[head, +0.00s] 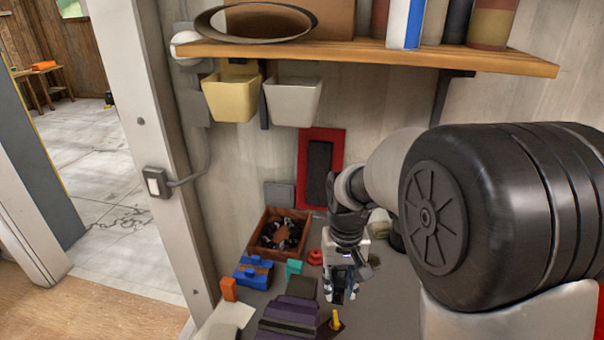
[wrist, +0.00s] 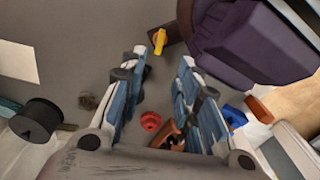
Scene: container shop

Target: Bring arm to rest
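My arm reaches in from the right of the head view, bent, over a grey worktop (head: 378,318). My gripper (head: 341,298) hangs down above the worktop, to the right of a dark purple machine (head: 290,318). In the wrist view my gripper (wrist: 162,66) has its two blue-padded fingers apart, with nothing held between them. The purple machine (wrist: 245,42) is beyond the right finger there. A red knob-like piece (wrist: 150,121) shows below, between the fingers.
A wooden crate (head: 256,247) with black parts, a blue block (head: 252,274) and an orange block (head: 229,289) sit left of my gripper. A yellow-handled item (head: 336,320) is close in front. A loaded wooden shelf (head: 400,55) with hanging bins (head: 292,103) overhangs the worktop.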

